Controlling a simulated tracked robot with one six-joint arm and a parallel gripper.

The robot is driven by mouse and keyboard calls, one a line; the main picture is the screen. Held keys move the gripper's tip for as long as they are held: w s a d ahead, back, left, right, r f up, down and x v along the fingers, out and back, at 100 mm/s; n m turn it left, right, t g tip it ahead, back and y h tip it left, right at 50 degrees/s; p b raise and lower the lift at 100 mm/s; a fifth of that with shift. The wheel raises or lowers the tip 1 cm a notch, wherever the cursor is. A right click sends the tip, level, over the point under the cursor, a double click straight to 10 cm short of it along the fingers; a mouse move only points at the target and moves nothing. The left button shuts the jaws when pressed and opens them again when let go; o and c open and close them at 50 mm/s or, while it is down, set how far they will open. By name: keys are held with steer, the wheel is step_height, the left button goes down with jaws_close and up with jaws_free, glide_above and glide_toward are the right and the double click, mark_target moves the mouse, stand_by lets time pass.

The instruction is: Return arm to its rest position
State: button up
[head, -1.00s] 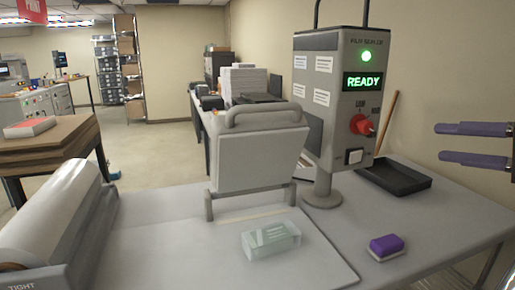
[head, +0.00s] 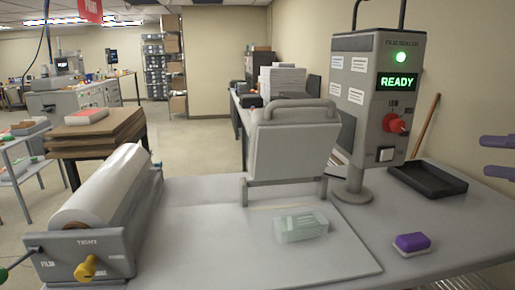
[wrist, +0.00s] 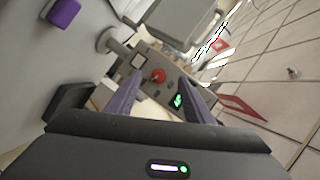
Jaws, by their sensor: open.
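My gripper (head: 498,157) shows at the right edge of the head view as two purple fingers, spread apart with nothing between them. In the wrist view its two purple fingers (wrist: 160,102) also stand apart and empty. They are in the air, to the right of the film sealer (head: 380,90) and above the table. The sealer is a grey box on a post with a green lamp, a READY display and a red knob. It also shows beyond the fingers in the wrist view (wrist: 150,58). The rest of my arm is out of the head view.
On the table are a clear wrapped block (head: 300,226), a purple-and-white block (head: 412,243), a black tray (head: 428,180), a raised grey press lid (head: 290,140) and a film roll unit (head: 95,255). A brown board stack (head: 95,133) stands left. Open floor lies behind.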

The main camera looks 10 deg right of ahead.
steer(key=w+a+f+n+g, duration=0.1)
steer(key=w+a+f+g, duration=0.1)
steer(key=a+f, duration=0.35)
steer(key=w+a+f+g, duration=0.2)
steer(key=a+f, duration=0.1)
steer(key=a, duration=0.6)
steer(key=w+a+f+n+g, duration=0.15)
steer(key=a+f, duration=0.25)
steer(key=a, duration=0.4)
steer(key=s+a+f+n+g+h, duration=0.1)
steer(key=s+a+f+n+h, duration=0.1)
steer(key=s+a+f, duration=0.3)
steer(key=s+a+f+n+g+h, duration=0.2)
steer(key=s+a+f, duration=0.4)
steer(key=f, duration=0.6)
steer(key=shift+s+a+n+h, duration=0.2)
steer(key=shift+a+n+h, duration=0.65)
steer(key=shift+a+h, duration=0.1)
